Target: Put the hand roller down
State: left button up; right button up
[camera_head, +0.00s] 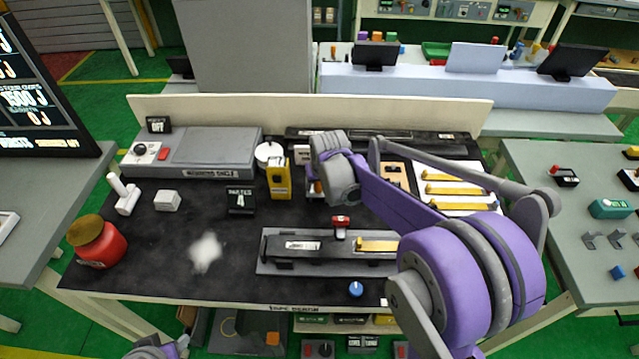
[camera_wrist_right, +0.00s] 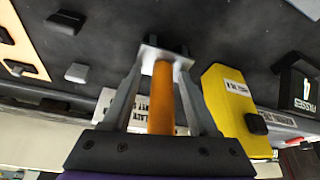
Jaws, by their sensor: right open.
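The hand roller's orange handle (camera_wrist_right: 161,100) shows in the right wrist view, with a pale metal bracket (camera_wrist_right: 165,58) at its far end. My right gripper (camera_wrist_right: 167,60) is open, with one finger on each side of the handle; contact is not clear. The roller's far end is over or on the black mat, and I cannot tell which. In the head view my right wrist (camera_head: 336,168) is above the back middle of the bench (camera_head: 150,262) and mostly hides the roller.
A yellow tool (camera_head: 279,180) stands close left of my right wrist; it also shows in the wrist view (camera_wrist_right: 228,105). A black sign (camera_head: 240,199) is beside it. A clamp fixture (camera_head: 300,268) lies in front, and a tray with brass strips (camera_head: 425,172) lies right.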

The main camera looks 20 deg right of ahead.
dwell(0.3)
jog(key=shift+r, duration=0.35)
jog(key=d+p+v, duration=0.1)
jog(key=v, duration=1.1)
pick_arm(q)
jog(key=shift+w+r, duration=0.25)
jog(key=shift+r, duration=0.3)
jog(key=shift+w+r, duration=0.2)
jog(key=shift+r, duration=0.3)
pick_arm(e)
jog(key=s+a+f, duration=0.2)
jog(key=s, duration=0.5)
jog(key=s+a+f+n, duration=0.1)
jog(key=s+a+f, duration=0.2)
jog(key=s, duration=0.4)
jog(key=s+a+f+n+t, duration=0.1)
jog(key=s+a+f, duration=0.1)
jog(key=s, duration=0.5)
jog(key=shift+s+a+f+y, duration=0.1)
jog(key=shift+a+f+y, duration=0.3)
jog(key=shift+f, duration=0.25)
